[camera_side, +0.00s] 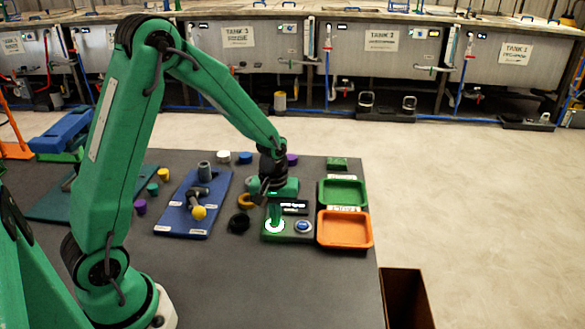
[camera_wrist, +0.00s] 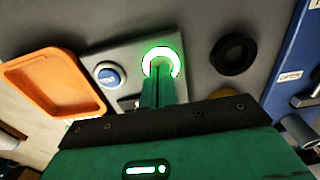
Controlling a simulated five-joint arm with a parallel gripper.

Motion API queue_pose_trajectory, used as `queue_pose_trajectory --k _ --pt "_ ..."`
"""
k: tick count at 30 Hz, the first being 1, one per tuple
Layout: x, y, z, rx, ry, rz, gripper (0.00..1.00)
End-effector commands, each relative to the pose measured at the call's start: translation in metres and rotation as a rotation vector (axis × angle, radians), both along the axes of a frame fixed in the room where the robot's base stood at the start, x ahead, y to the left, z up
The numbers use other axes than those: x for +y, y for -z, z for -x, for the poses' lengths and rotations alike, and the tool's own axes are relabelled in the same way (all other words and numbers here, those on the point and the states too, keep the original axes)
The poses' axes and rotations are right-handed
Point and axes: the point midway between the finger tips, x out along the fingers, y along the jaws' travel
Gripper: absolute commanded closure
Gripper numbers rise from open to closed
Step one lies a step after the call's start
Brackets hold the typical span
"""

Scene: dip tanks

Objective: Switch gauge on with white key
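The gauge (camera_side: 288,237) is a small box with a dark display (camera_side: 295,208) at the back and two round keys in front. The display carries small pale marks, too small to read. The white key (camera_side: 280,229) is on the left, with a bright green-white glow around it; it also shows in the wrist view (camera_wrist: 172,57). The blue key (camera_side: 304,226) is on the right, and at left in the wrist view (camera_wrist: 107,75). My gripper (camera_side: 274,221) points down with its fingers together and empty, its tips at the white key; contact cannot be told.
An orange tray (camera_side: 345,243) and a green tray (camera_side: 342,204) stand right of the gauge. A black ring (camera_side: 239,223) lies to its left. Farther left is a blue board (camera_side: 180,228) with a yellow-knobbed fitting (camera_side: 199,212). The front of the dark mat is clear.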

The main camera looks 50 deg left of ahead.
Motion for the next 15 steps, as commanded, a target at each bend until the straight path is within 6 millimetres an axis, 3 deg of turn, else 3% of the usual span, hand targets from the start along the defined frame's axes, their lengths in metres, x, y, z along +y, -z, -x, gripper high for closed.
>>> queue_pose_trajectory --k 1,15 --pt "-0.0006 0.0143 0.0074 0.023 -0.002 0.003 1.00" --pt "-0.0003 0.0059 0.0063 0.019 -0.002 0.002 1.00"
